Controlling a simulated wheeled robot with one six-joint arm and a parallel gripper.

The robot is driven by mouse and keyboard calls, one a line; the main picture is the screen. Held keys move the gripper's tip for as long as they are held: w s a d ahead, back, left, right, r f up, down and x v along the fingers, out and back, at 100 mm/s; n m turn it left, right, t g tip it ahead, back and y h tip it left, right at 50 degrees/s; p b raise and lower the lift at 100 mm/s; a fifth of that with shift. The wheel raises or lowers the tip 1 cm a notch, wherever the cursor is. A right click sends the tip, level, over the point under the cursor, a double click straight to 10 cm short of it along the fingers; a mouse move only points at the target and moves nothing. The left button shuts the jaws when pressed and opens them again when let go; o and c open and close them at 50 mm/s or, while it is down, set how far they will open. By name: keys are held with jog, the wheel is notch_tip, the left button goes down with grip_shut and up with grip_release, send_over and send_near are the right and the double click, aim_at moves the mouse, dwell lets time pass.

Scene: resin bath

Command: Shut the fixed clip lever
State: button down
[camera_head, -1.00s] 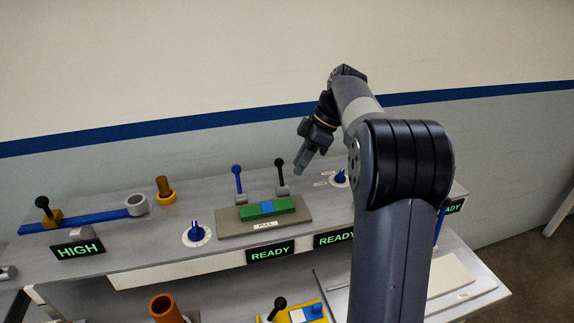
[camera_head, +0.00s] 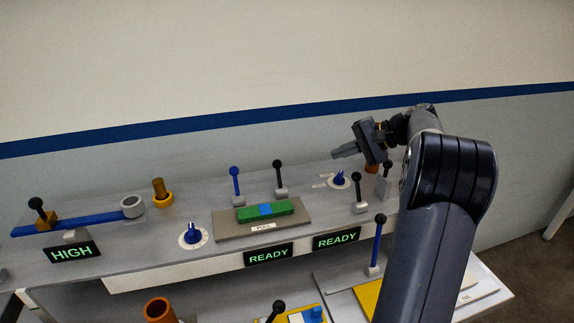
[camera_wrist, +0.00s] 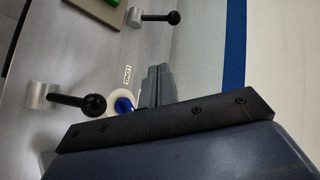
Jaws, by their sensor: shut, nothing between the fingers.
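My gripper (camera_head: 340,153) is shut and empty, held above the back right of the bench shelf, with its fingers toward the left. Its closed fingers (camera_wrist: 158,86) show in the wrist view beside a blue dial. A green block with a blue middle (camera_head: 280,208) sits on a grey-brown plate (camera_head: 228,228). Behind it stand a blue lever (camera_head: 236,180) and a black-knobbed lever (camera_head: 278,176), both upright. Another black-knobbed lever (camera_head: 358,188) stands to the right, below my gripper in the picture. I cannot tell which lever is the fixed clip lever.
Blue dials (camera_head: 192,233) and (camera_head: 339,179) flank the plate. READY signs (camera_head: 269,256) line the shelf's front and a HIGH sign (camera_head: 72,252) stands left. A tall blue lever (camera_head: 377,240) rises from the lower level. The wall is close behind the shelf.

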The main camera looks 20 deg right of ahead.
aim_at(279, 176)
jog(key=d+m, duration=0.1)
jog(key=m, duration=0.1)
jog(key=d+m+t, duration=0.1)
jog(key=d+m, duration=0.1)
jog(key=m, duration=0.1)
jog(key=shift+d+r+t, duration=0.1)
jog(key=shift+d+t, duration=0.05)
jog(key=shift+t, duration=0.15)
jog(key=p+x, duration=0.1)
jog(key=x, duration=0.5)
jog(key=p+x, duration=0.1)
jog(key=x, duration=0.6)
jog(key=p+x, duration=0.2)
jog(key=x, duration=0.5)
jog(key=shift+a+r, duration=0.25)
jog(key=shift+r, duration=0.05)
jog(key=shift+s+a+r+p, duration=0.35)
jog(key=shift+s+r, duration=0.1)
jog(key=shift+s, duration=0.1)
jog(key=shift+s+a+r+p, duration=0.25)
jog(key=shift+s+r+p, duration=0.1)
jog(key=shift+s+r, duration=0.2)
jog(key=shift+s+a, duration=0.25)
jog(key=shift+s, duration=0.05)
jog(key=shift+s+f+b, duration=0.1)
jog(key=shift+b, duration=0.55)
